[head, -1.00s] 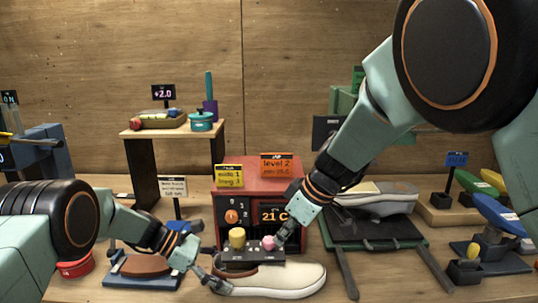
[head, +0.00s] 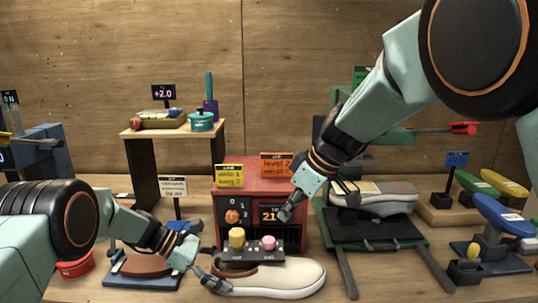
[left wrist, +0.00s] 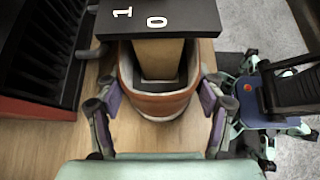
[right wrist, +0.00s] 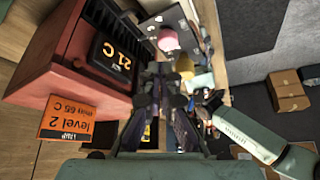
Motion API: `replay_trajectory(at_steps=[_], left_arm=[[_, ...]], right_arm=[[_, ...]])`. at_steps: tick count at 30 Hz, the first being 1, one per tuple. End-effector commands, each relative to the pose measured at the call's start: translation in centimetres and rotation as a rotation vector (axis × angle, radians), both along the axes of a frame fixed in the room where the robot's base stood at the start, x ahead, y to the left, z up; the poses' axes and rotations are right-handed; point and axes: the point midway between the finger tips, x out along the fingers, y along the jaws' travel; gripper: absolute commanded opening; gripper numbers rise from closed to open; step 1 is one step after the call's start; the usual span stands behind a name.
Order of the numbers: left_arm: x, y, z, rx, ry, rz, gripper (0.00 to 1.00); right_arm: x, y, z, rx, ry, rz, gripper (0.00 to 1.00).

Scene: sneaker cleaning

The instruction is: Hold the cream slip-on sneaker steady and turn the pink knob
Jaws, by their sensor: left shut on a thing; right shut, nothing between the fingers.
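The cream slip-on sneaker (head: 285,277) lies on its sole at the front of the table, with its brown heel toward the left. My left gripper (head: 208,275) is shut on the heel. In the left wrist view its fingers flank the brown heel collar (left wrist: 158,100). The pink knob (head: 268,242) stands on a dark panel above the shoe, right of a yellow knob (head: 237,238). It also shows in the right wrist view (right wrist: 168,39). My right gripper (head: 286,213) is shut and empty, above and right of the pink knob, apart from it, in front of the display.
A red box (head: 262,183) with an orange dial and a temperature display stands behind the knobs. A grey shoe (head: 375,198) rests on a dark stand at right. A wooden shelf (head: 175,130) stands at back left. A brown-topped brush (head: 143,265) lies at left.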

Motion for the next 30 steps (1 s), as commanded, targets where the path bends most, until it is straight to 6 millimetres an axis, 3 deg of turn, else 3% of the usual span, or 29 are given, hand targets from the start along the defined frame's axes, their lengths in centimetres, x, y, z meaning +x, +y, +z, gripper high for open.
replay_trajectory(at_steps=[18,30], left_arm=[[0.0,0.0,0.0,-0.001,-0.001,0.000,0.26],[0.0,-0.1,0.0,-0.001,-0.001,-0.001,0.26]], right_arm=[[0.1,-0.1,-6.1,-0.001,0.003,0.000,0.00],[0.1,-0.1,-7.0,-0.001,0.001,-0.001,0.00]])
